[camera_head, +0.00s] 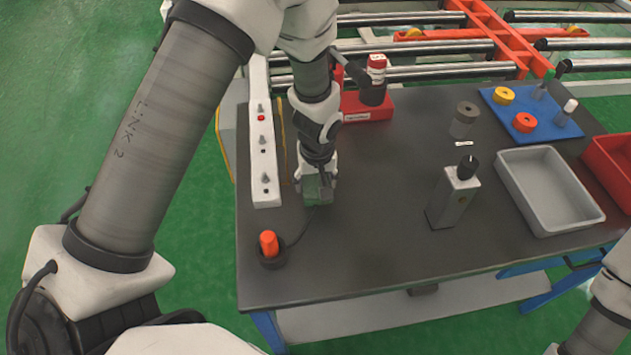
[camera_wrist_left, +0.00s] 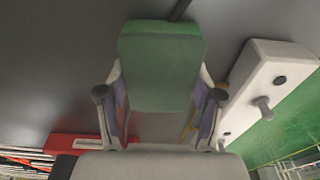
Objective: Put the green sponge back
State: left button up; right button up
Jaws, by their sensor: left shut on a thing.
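The green sponge (camera_head: 314,192) is at the left part of the dark table, below my left gripper (camera_head: 318,178). In the left wrist view the sponge (camera_wrist_left: 160,65) is a green block held between the two fingers of my left gripper (camera_wrist_left: 160,100). The gripper is shut on it. I cannot tell whether the sponge touches the table. Of my right arm, only a link shows at the lower right of the head view; its gripper is not in view.
A white panel with knobs (camera_head: 264,150) lies left of the sponge. An orange-topped item (camera_head: 269,243) in a dark round base stands nearer the front. A red stand (camera_head: 370,106) is behind. A grey bin (camera_head: 547,190) and metal block (camera_head: 453,197) stand to the right.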

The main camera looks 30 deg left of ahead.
aim_at(316, 186)
pick_arm(q)
jog(key=shift+f, duration=0.15)
jog(key=o, duration=1.4)
jog(key=shift+o, duration=0.2)
jog(key=shift+r, duration=0.55)
notch_tip(316, 186, up, 11)
jog(key=s, duration=0.1)
jog(key=shift+d+p, duration=0.4)
jog(key=shift+p, duration=0.05)
jog(key=shift+s+r, duration=0.1)
